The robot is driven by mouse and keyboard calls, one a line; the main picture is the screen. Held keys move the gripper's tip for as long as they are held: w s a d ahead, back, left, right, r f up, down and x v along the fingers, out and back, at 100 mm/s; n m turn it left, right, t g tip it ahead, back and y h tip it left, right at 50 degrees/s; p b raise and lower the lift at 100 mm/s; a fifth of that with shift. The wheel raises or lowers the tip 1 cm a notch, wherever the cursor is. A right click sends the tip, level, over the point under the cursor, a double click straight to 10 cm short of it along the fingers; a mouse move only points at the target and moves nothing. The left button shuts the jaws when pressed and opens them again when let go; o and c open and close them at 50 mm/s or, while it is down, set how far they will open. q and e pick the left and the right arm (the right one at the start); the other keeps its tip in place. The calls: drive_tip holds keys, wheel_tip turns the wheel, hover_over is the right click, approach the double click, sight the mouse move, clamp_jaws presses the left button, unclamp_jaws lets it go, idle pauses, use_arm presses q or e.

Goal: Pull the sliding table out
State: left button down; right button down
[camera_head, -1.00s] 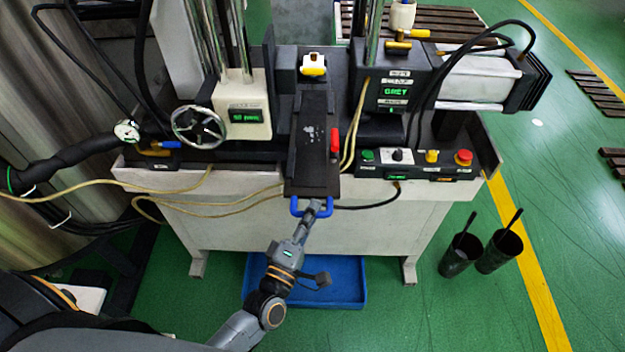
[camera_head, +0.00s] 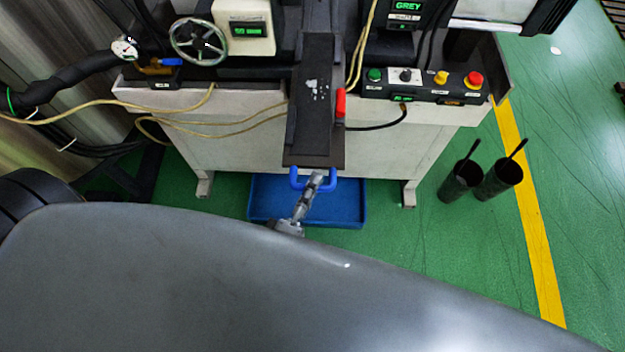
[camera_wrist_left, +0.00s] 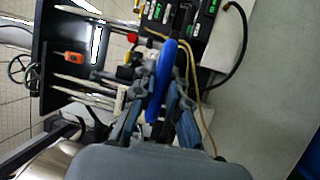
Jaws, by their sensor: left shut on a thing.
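The sliding table (camera_head: 315,110) is a long dark plate on the machine's bench, with pale specks on its top. Its near end sticks out well past the bench's front edge. A blue U-shaped handle (camera_head: 295,182) is fixed to that near end. My left gripper (camera_head: 314,182) is shut on the right part of the handle. In the left wrist view, the blue handle (camera_wrist_left: 158,95) passes between the two fingers of my left gripper (camera_wrist_left: 160,85). A large grey part of my own body hides the rest of the left arm in the head view. My right gripper is not seen.
A red clamp or lever (camera_head: 340,104) stands beside the plate's right edge. A button panel (camera_head: 425,86) is at the right, and a handwheel (camera_head: 198,42) at the left. A blue tray (camera_head: 345,212) lies on the floor below. Two dark cups (camera_head: 460,182) stand at the right.

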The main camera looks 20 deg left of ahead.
use_arm(q)
drive_tip(key=c, duration=1.3)
unclamp_jaws()
drive_tip(key=shift+c, duration=0.2)
drive_tip(key=s+a+f, duration=0.1)
drive_tip(key=s+f, duration=0.1)
drive_tip(key=s, duration=0.9)
drive_tip(key=shift+s+a, duration=0.2)
drive_tip(key=shift+s, duration=0.2)
drive_tip(key=s+a+f+m+g+h, duration=0.15)
drive_tip(key=f+m+g, duration=0.4)
drive_tip(key=f, duration=1.05)
drive_tip(key=a+f+m+g+y, duration=0.15)
drive_tip(key=f+m+g, duration=0.45)
drive_tip(key=f, duration=1)
drive_tip(key=s+a+f+m+g+y, duration=0.1)
drive_tip(key=s+a+f+m+g, duration=0.2)
drive_tip(key=s+f, duration=0.3)
drive_tip(key=s+a+f+m+g+y+b, duration=0.1)
drive_tip(key=s+a+f+m+g, duration=0.2)
drive_tip(key=s+a+f, duration=0.3)
drive_tip(key=shift+s+f+m+g, duration=0.2)
drive_tip(key=shift+f+m+g, duration=0.15)
drive_tip(key=shift+f+g, duration=0.35)
